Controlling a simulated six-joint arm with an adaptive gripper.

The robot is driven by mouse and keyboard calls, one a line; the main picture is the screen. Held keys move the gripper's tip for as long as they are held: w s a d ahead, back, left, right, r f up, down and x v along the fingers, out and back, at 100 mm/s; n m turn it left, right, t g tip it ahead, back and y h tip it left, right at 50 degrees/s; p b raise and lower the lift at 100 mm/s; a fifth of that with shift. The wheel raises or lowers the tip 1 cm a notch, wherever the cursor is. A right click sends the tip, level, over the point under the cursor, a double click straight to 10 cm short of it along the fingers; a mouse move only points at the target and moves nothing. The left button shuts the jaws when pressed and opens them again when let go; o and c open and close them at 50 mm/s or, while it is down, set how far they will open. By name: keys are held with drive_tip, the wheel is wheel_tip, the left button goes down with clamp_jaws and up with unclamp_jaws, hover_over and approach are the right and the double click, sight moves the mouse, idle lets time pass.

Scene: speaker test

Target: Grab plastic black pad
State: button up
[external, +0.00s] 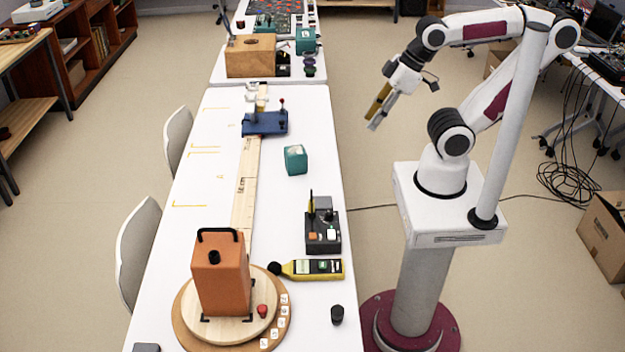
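A small dark grey-black flat piece (146,347) lies at the near left edge of the white table, partly cut off by the picture's bottom edge. It may be the plastic black pad; I cannot tell for sure. My gripper (372,121) is raised in the air to the right of the table, far from this piece. Its two fingers point down and left, look apart, and hold nothing that I can see.
An orange box (220,275) stands on a round wooden turntable (183,318). Nearby are a yellow sound meter (315,269), a black cylinder (337,315) and a dark control box (323,232). A teal cube (296,160) and blue fixture (265,123) stand farther back.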

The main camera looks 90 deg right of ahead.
drive_tip(key=shift+o, duration=1)
